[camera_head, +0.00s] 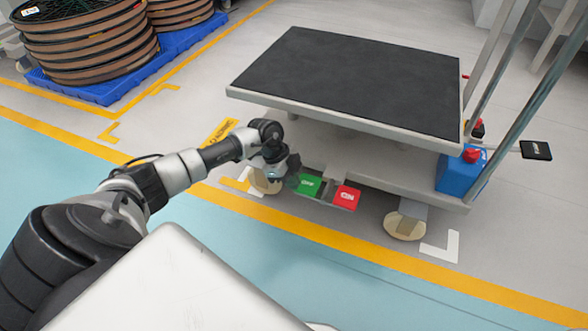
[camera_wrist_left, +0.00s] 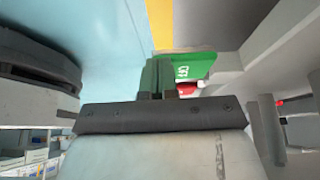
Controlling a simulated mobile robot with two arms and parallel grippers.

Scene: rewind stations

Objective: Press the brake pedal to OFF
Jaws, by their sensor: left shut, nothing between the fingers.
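The brake pedal has two parts below the cart's near edge: a green pedal (camera_head: 309,185) and a red pedal (camera_head: 346,197) marked ON. In the left wrist view the green pedal (camera_wrist_left: 193,66) reads OFF, and part of the red pedal (camera_wrist_left: 186,88) shows behind the fingers. My left gripper (camera_head: 293,180) is shut and empty, just left of the green pedal in the head view. In the left wrist view its fingertips (camera_wrist_left: 158,72) overlap the green pedal's left edge; I cannot tell whether they touch. My right gripper is not in view.
The cart's dark-topped platform (camera_head: 350,80) overhangs the pedals, with a caster (camera_head: 405,224) to their right. A blue box (camera_head: 460,174) with a red button sits on the cart's right end. Stacked reels (camera_head: 90,50) stand on a blue pallet (camera_head: 95,91) at back left.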

